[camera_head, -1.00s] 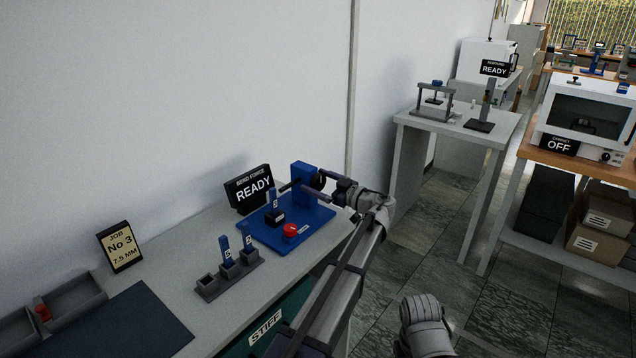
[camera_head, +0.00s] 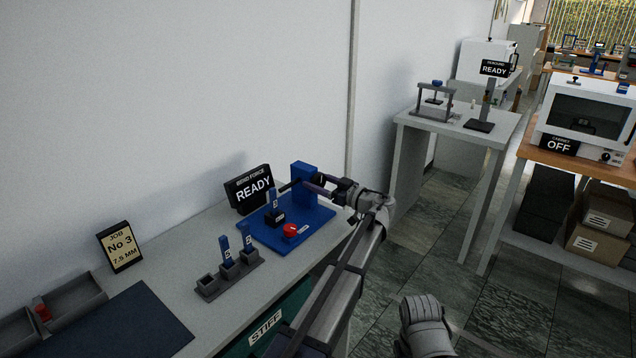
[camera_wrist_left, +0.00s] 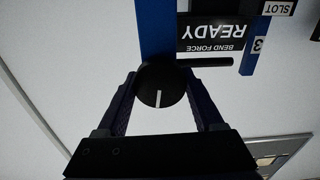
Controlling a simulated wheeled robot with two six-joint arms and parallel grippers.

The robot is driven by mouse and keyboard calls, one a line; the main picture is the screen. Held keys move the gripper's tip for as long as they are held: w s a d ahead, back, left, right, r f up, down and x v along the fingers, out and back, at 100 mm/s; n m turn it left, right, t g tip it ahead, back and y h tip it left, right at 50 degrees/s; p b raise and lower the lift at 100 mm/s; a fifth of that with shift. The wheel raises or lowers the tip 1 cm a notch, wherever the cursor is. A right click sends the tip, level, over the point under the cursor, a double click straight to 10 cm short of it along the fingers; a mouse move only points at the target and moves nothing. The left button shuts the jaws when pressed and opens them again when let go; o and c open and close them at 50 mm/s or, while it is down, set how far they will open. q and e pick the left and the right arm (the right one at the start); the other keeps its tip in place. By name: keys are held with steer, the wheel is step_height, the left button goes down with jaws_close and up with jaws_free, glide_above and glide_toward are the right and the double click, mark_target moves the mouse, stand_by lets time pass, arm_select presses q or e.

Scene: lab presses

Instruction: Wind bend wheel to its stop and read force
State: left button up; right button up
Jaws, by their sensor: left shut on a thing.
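The blue bend press (camera_head: 315,216) stands on the bench with an upright blue column (camera_head: 303,180) and a red button (camera_head: 291,230). A blue strip (camera_head: 274,198) stands in its dark slot block. The bend force display (camera_head: 253,190) reads READY; it shows upside down in the left wrist view (camera_wrist_left: 215,33). My left gripper (camera_head: 325,184) is at the column's right side. In the left wrist view its two fingers are shut on the round black wheel (camera_wrist_left: 160,84), which has a white mark. In the head view the gripper largely hides the wheel. My right gripper is not in view.
A grey rack (camera_head: 230,279) with two blue strips and one empty socket stands in front of the press. A job card (camera_head: 120,247) reads No 3, 7.5 MM. A dark mat (camera_head: 120,325) and a grey tray (camera_head: 75,297) lie at the left. The wall is close behind.

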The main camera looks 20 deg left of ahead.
arm_select(q)
steer(key=shift+m, duration=1.2)
steer(key=o, duration=1.4)
steer(key=shift+v, duration=3.85)
